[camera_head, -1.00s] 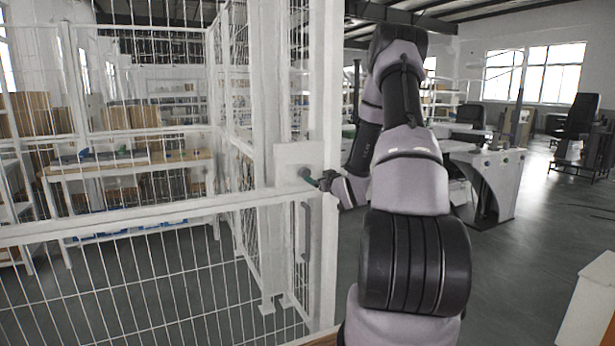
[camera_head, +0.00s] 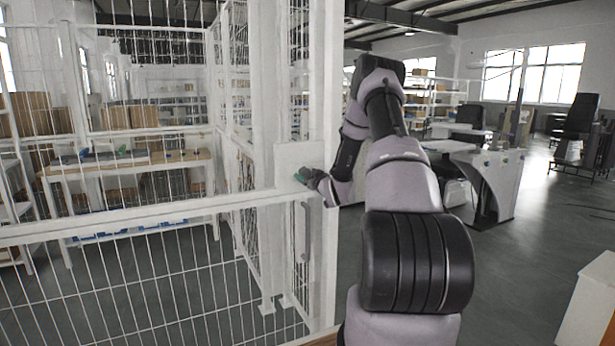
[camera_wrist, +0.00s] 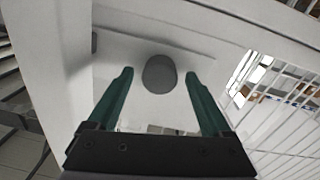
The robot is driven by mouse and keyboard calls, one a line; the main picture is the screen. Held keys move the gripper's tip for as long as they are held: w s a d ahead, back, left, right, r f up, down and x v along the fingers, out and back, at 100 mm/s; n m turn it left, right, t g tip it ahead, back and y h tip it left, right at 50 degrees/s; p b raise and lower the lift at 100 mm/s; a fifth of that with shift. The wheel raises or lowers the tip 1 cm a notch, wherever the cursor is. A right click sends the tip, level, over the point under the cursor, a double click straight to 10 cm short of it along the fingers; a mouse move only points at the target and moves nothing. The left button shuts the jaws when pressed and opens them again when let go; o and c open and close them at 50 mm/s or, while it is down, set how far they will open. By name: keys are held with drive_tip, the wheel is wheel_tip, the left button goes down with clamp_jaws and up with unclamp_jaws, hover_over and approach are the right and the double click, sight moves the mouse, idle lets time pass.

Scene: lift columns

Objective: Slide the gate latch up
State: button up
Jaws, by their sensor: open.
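The gate latch shows in the wrist view as a round dark grey knob (camera_wrist: 159,74) on a white plate (camera_wrist: 115,50). My gripper (camera_wrist: 160,80) is open, with one green finger on each side of the knob and a gap to each. In the head view my gripper (camera_head: 302,177) is at the white latch plate (camera_head: 297,157) on the gate post, and it hides the knob there. I cannot tell how deep the fingers reach around the knob.
The white mesh gate (camera_head: 130,270) fills the left side. A vertical grey handle (camera_head: 306,232) hangs just below the latch plate. A workbench (camera_head: 130,166) stands behind the mesh. A white desk (camera_head: 485,170) and open floor lie to the right.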

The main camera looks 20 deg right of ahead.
sight(303, 163)
clamp_jaws()
drive_tip(key=shift+w+r, duration=0.15)
drive_tip(key=shift+r, duration=1.65)
unclamp_jaws()
drive_tip(key=s, duration=1.1)
